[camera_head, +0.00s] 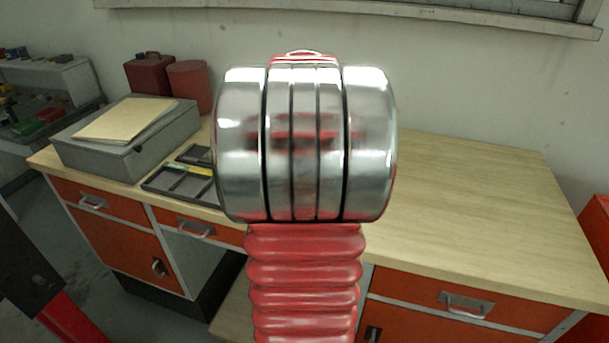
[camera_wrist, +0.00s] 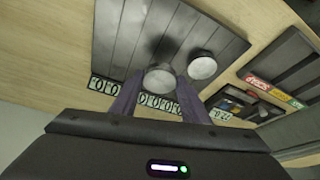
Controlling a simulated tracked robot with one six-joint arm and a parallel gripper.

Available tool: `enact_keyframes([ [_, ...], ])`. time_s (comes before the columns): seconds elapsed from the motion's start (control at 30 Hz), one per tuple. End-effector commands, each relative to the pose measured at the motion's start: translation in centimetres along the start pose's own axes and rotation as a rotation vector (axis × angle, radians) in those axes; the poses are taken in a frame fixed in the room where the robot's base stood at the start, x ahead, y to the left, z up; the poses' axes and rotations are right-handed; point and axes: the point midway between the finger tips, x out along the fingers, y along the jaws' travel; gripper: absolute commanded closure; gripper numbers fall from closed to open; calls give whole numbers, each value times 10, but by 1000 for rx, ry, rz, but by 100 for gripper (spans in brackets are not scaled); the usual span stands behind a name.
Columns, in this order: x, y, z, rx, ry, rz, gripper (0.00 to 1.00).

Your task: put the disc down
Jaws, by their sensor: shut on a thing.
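In the wrist view my gripper (camera_wrist: 160,84) is shut on a small round grey disc (camera_wrist: 159,77), held between its two fingertips. The disc is over or near the edge of a dark grey board (camera_wrist: 125,38) with lines across it; I cannot tell whether it touches the board. A second pale round disc (camera_wrist: 202,66) is on the board, just right of the held one. White labels with dark marks (camera_wrist: 158,102) run along the board's near edge. In the head view my own arm hides the gripper, the discs and the board.
A wooden bench top (camera_head: 470,200) has bare room at right. At left are a grey box (camera_head: 125,150) with a yellowish sheet (camera_head: 125,119), red containers (camera_head: 189,85) and a dark divided tray (camera_head: 185,184). The wrist view shows a tray with coloured labels (camera_wrist: 262,84).

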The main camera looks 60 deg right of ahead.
Motion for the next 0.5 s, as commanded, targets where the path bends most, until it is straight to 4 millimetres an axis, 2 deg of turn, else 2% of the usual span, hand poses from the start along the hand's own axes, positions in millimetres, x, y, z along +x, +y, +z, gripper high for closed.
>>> enact_keyframes([
  [0.37, 4, 1, 1, 1, 3, 0, 97],
  [0.5, 16, 1, 7, 1, -1, 1, 97],
])
